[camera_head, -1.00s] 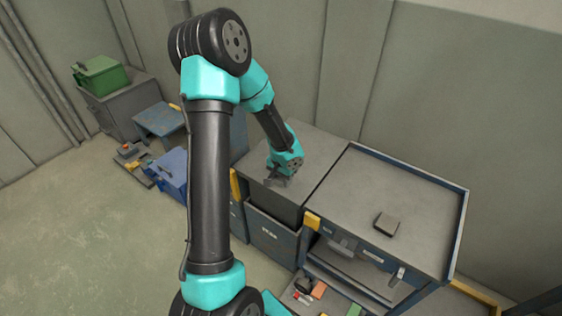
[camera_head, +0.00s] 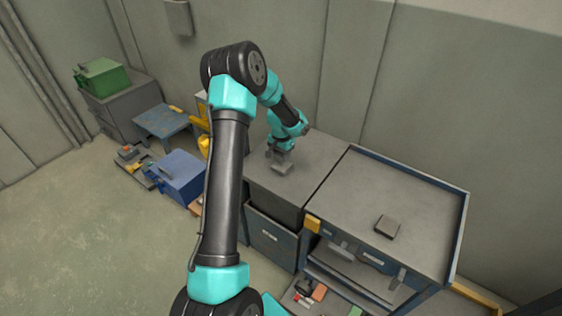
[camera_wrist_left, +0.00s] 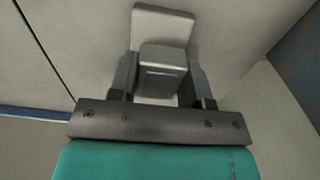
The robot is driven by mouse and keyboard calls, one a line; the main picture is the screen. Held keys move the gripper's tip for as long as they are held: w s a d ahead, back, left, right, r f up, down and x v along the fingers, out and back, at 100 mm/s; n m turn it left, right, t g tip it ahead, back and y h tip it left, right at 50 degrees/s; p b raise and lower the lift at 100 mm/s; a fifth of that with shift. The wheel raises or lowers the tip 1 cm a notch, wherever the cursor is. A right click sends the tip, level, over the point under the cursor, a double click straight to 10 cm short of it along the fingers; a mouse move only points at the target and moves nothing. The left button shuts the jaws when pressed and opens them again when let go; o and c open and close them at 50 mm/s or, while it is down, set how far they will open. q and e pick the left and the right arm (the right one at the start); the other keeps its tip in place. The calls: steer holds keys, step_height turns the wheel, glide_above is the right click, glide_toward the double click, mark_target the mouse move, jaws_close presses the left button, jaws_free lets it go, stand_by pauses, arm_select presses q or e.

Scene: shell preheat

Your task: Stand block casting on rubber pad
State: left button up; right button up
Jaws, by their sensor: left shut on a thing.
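My left gripper (camera_head: 280,153) is shut on a grey block casting (camera_head: 284,168) over the left grey worktop. In the left wrist view my gripper (camera_wrist_left: 163,83) has one finger on each side of the casting (camera_wrist_left: 162,57), which shows a blocky body and a wider flat part beyond it. I cannot tell whether the casting touches the worktop. A dark square slab (camera_head: 388,227), which looks like the rubber pad, lies flat on the right worktop with nothing on it. My right gripper does not show.
The right worktop (camera_head: 345,205) has a raised rim at the back and right and is mostly bare. A shelf with small coloured items (camera_head: 318,292) is below it. A blue box (camera_head: 180,177), a small blue table (camera_head: 162,122) and a green box (camera_head: 101,76) stand at left.

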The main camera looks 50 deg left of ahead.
mark_target(281, 166)
arm_select(q)
steer(key=shift+f, duration=1.75)
steer(key=shift+f, duration=0.1)
steer(key=o, duration=1)
step_height(281, 166, up, 12)
steer(key=shift+r, duration=0.1)
